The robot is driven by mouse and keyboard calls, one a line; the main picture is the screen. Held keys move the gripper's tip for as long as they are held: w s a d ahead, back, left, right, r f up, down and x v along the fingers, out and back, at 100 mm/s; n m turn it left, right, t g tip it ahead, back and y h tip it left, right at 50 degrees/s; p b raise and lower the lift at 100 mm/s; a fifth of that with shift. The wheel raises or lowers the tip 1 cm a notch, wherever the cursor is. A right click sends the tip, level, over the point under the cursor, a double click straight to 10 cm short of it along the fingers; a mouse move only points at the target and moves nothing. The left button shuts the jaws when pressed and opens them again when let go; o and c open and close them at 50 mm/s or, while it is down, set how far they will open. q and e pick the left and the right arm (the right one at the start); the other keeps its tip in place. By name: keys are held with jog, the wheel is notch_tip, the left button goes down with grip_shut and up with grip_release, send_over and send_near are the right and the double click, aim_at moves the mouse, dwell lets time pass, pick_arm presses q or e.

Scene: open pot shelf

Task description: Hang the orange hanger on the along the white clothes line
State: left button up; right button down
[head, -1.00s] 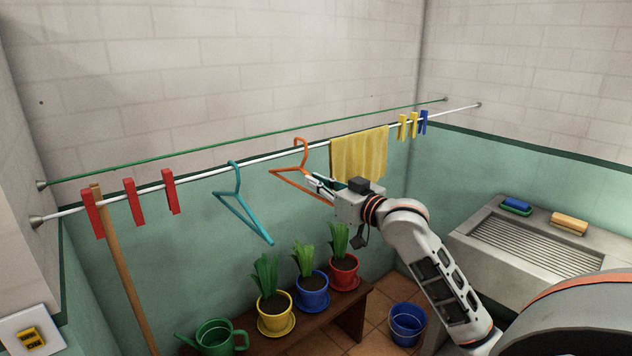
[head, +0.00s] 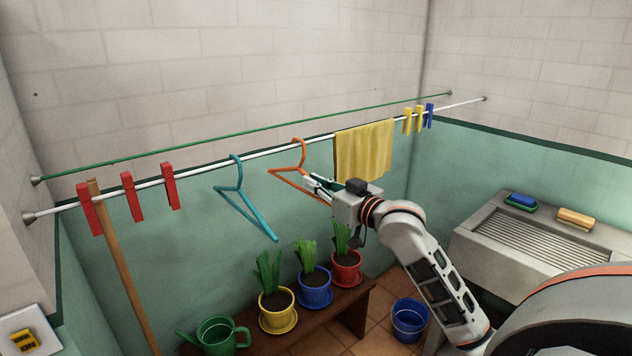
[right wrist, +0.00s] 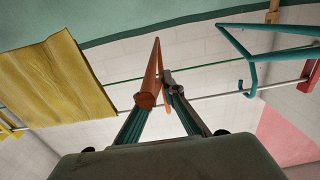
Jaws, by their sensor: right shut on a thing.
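The orange hanger (head: 284,172) is in the middle of the head view, its hook up at the height of the white clothes line (head: 264,153). The hook's top shows slightly above the line; I cannot tell whether it rests on it. My right gripper (head: 318,184) is shut on the hanger's right side, below the line and left of the yellow towel. In the right wrist view the orange hanger (right wrist: 156,76) stands edge-on between the fingertips (right wrist: 157,90), and the white line (right wrist: 215,98) passes behind. My left gripper is out of view.
A teal hanger (head: 242,205) hangs left of the orange one, a yellow towel (head: 364,152) close to the right. Red pegs (head: 170,186) and yellow pegs (head: 407,120) sit farther out. A green line (head: 210,138) runs behind. Potted plants (head: 314,290) stand below.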

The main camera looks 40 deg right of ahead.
jog(key=c, duration=2.1)
grip_release()
jog(key=s+d, duration=0.1)
jog(key=s, duration=1.1)
